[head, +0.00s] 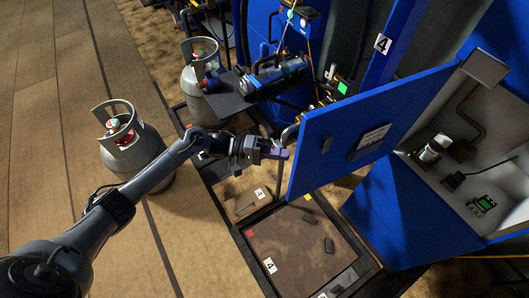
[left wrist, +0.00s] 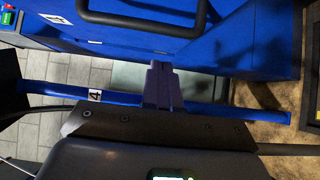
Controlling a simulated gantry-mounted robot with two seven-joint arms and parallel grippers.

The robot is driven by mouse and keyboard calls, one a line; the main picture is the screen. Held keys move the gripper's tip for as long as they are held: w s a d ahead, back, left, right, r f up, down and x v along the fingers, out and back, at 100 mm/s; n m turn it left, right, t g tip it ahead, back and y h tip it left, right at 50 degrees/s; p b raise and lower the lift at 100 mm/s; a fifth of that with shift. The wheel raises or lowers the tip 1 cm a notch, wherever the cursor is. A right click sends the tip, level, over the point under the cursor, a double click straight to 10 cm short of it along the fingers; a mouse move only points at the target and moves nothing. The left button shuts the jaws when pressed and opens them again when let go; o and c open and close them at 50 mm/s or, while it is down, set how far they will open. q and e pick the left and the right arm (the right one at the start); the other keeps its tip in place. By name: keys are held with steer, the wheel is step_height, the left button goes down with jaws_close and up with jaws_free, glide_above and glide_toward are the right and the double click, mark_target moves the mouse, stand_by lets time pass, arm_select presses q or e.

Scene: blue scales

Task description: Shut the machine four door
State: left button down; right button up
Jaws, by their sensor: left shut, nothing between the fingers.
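The blue door (head: 318,168) of machine four stands wide open in the head view, swung out to the left of the cabinet (head: 490,130). A dark handle and a pale label are on its visible face. The cabinet's white interior is exposed. My left gripper (head: 284,154) is shut and empty, with its purple fingertips right at the door's left edge; I cannot tell whether they touch. The shut fingers also show in the left wrist view (left wrist: 163,85), in front of blue panels. My right gripper is not in view.
Two grey gas cylinders (head: 150,150) stand at the left and back. A blue pump (head: 275,75) sits on a dark stand behind my gripper. A blue post marked 4 (head: 383,44) rises behind the door. Low trays (head: 290,225) with small parts lie below.

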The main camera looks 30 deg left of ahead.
arm_select(q)
steer(key=shift+s+d+b, duration=0.15)
steer(key=shift+s+d, duration=0.2)
steer(key=shift+d, duration=0.4)
steer(key=shift+s+d+b, duration=0.15)
steer(key=shift+s+d, duration=0.2)
steer(key=shift+d, duration=0.35)
